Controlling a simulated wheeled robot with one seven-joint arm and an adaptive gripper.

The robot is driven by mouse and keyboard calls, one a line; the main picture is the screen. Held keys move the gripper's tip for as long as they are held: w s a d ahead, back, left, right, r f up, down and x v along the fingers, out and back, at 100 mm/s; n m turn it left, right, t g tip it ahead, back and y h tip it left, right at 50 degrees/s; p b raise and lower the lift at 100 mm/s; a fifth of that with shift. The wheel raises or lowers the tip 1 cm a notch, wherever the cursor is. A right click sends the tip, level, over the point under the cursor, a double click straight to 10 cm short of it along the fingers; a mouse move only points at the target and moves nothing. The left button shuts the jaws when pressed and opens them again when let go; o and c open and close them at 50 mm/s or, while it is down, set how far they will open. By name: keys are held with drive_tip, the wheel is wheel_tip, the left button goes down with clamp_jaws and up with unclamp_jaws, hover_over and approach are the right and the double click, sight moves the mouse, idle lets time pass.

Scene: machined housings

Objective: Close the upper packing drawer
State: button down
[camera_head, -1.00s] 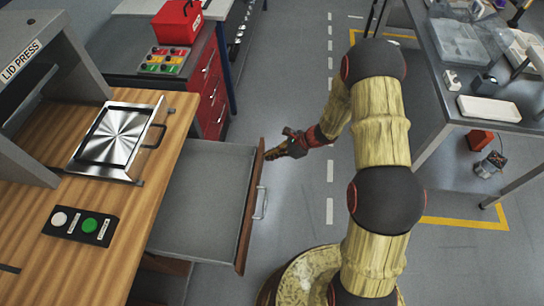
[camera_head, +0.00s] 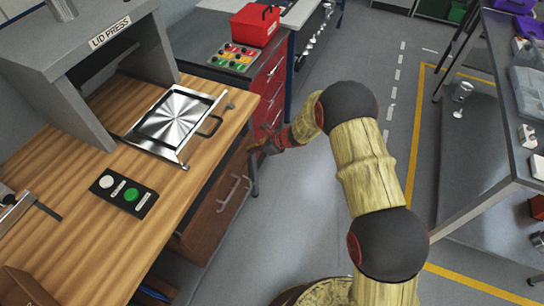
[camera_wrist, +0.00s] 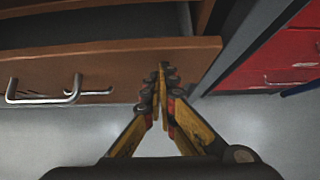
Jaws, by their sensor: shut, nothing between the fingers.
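The upper packing drawer (camera_head: 218,205) is under the wooden bench, its brown front close to the bench edge. No tray inside shows in the head view. In the wrist view the drawer front (camera_wrist: 60,65) runs across the left and middle, with a metal handle (camera_wrist: 42,97) at left. My gripper (camera_head: 257,148) is shut and empty at the right end of the front. In the wrist view its fingertips (camera_wrist: 164,72) overlap the front; contact is unclear.
The bench top (camera_head: 190,180) carries a lid press (camera_head: 105,50), a metal plate fixture (camera_head: 178,118) and a button box (camera_head: 124,194). A red drawer cabinet (camera_head: 268,95) stands just beyond my gripper. A grey table (camera_head: 500,110) is at right. The floor between is open.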

sight(245, 144)
drive_tip(key=a, duration=0.1)
drive_tip(key=w+a, duration=0.1)
drive_tip(key=a, duration=0.2)
drive_tip(key=shift+w+a, duration=0.35)
drive_tip(key=shift+w, duration=0.05)
drive_tip(key=shift+r, duration=0.1)
